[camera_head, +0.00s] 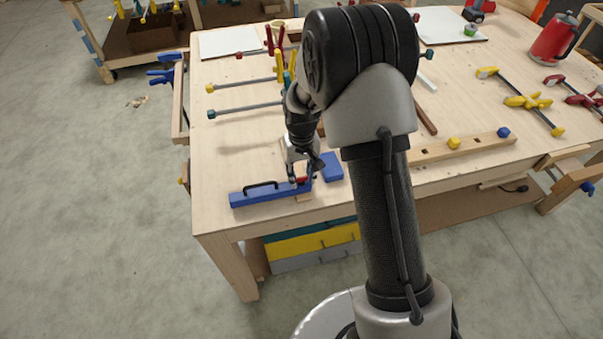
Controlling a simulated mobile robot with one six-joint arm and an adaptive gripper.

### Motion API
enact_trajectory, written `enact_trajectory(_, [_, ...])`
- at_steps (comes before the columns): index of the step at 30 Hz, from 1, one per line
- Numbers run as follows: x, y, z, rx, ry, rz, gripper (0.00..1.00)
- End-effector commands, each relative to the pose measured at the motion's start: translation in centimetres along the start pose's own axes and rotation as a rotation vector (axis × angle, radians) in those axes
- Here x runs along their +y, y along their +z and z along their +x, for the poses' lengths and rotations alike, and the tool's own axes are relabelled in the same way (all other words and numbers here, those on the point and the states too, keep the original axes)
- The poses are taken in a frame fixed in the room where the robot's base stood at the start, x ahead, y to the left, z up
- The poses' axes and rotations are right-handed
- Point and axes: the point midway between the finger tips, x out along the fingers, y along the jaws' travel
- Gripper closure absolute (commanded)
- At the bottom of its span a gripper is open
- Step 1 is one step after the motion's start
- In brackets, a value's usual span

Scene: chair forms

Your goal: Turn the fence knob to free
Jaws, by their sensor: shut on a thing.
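A long blue fence (270,192) with a black handle lies along the near left edge of the wooden workbench. A small red knob (302,181) shows at its right end, partly covered by my gripper. My gripper (303,177) points down over this end and is shut on the knob. The fingertips are small here, and the knob's marking and turn angle cannot be made out. A blue block (331,167) sits just right of the gripper.
Bar clamps (245,84) lie behind the gripper on the workbench (225,150). A wooden rail (475,143) with yellow and blue knobs lies to the right. A red kettle-like can (553,38) stands at the far right. The floor at left is mostly clear.

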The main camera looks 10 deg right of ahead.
Motion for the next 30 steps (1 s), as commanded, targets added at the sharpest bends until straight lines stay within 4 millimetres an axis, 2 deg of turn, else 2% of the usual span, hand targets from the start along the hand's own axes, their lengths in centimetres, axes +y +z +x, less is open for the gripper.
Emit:
enact_trajectory(10, [0.0,0.0,0.0,0.0,0.0,-0.001,0.47])
enact_trajectory(20, [0.0,0.0,-0.2,0.001,0.0,0.0,0.47])
enact_trajectory(25, [0.0,-0.1,-2.2,0.005,0.0,0.0,0.47])
enact_trajectory(30, [0.0,-0.1,-6.0,0.006,0.0,0.0,0.47])
